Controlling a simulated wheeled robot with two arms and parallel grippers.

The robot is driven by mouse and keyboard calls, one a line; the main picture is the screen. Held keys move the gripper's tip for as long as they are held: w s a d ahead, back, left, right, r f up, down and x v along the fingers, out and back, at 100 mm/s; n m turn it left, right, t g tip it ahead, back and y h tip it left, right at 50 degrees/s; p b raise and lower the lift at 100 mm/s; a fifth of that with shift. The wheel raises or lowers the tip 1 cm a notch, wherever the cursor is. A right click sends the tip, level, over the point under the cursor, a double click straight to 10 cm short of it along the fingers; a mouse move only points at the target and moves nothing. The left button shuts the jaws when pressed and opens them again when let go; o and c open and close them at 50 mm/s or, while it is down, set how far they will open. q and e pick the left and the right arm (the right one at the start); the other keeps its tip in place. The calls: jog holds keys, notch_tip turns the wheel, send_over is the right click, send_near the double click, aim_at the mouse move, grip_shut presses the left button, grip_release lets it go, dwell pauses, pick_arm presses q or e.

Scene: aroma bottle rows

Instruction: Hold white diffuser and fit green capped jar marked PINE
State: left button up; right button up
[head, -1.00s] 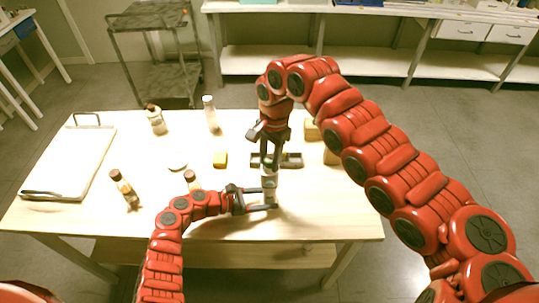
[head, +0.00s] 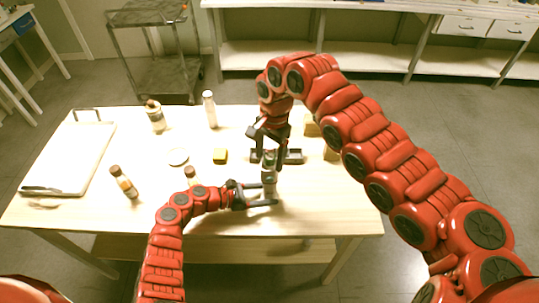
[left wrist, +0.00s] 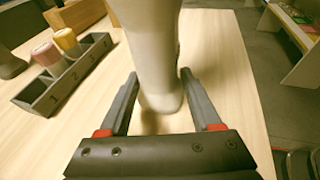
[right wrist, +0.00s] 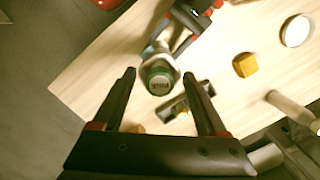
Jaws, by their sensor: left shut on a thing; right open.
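The white diffuser (head: 269,190) stands upright between the fingers of my left gripper (head: 271,195), which is shut on it near the table's front. Its pale body (left wrist: 157,50) fills the space between the fingers in the left wrist view. The green capped jar (right wrist: 159,78) is on top of the diffuser, its dark label facing up in the right wrist view. How deep it sits cannot be told. My right gripper (right wrist: 163,82) is open and empty above the jar, pointing down.
The front right of the table is clear.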

dwell(0.4)
jog(key=shift+r, duration=3.5)
pick_arm(q)
jog(key=o, duration=1.1)
jog(key=shift+c, duration=0.2)
jog(key=v, duration=0.7)
jog(key=shift+s+a+r, duration=0.1)
jog(key=shift+s+a, duration=0.05)
jog(key=shift+a, duration=0.1)
